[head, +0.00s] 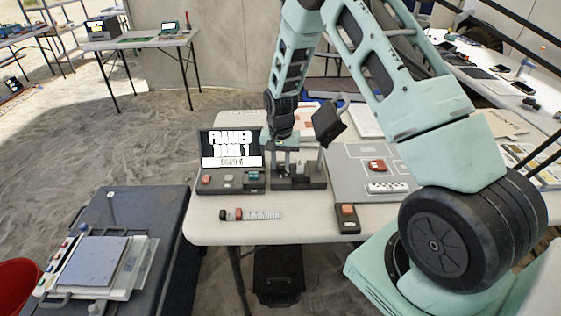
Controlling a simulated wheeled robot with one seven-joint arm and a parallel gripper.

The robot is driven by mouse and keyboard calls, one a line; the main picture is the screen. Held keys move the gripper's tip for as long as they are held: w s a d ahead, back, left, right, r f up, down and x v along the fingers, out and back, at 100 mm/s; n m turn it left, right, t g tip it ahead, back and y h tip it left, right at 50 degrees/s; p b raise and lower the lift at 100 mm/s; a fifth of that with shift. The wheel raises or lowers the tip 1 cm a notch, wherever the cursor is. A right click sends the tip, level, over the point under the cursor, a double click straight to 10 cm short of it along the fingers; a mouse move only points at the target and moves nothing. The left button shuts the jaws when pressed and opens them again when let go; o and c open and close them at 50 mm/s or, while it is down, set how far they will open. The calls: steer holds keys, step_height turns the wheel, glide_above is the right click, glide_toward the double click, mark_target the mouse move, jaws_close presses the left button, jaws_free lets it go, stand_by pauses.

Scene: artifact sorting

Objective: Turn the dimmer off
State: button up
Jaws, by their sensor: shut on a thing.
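My gripper (284,160) points straight down over a dark console (312,181) on the white table. Its fingers are shut on a small part at the left side of this console; the part is mostly hidden by the fingers. I cannot tell for sure which control is the dimmer. A small dark box with an orange button (347,212) stands at the table's front edge, apart from my gripper. A screen unit (231,149) with lit white lettering and a row of buttons (228,180) stands just left of my gripper.
A small row of coloured and white pieces (250,214) lies in front of the screen unit. A grey board (345,170) with a red piece (377,165) lies to the right. A dark case (165,220) with trays stands at the left. My arm covers much of the right.

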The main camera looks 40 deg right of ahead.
mark_target(280, 165)
steer(key=n, duration=0.7)
steer(key=shift+p, duration=0.35)
steer(key=n+p, duration=0.1)
steer(key=n, duration=0.6)
stand_by(0.3)
steer(key=o, duration=1)
steer(key=shift+r, duration=0.1)
step_height(280, 165, up, 17)
steer(key=shift+r+b, duration=0.15)
steer(key=shift+b, duration=0.25)
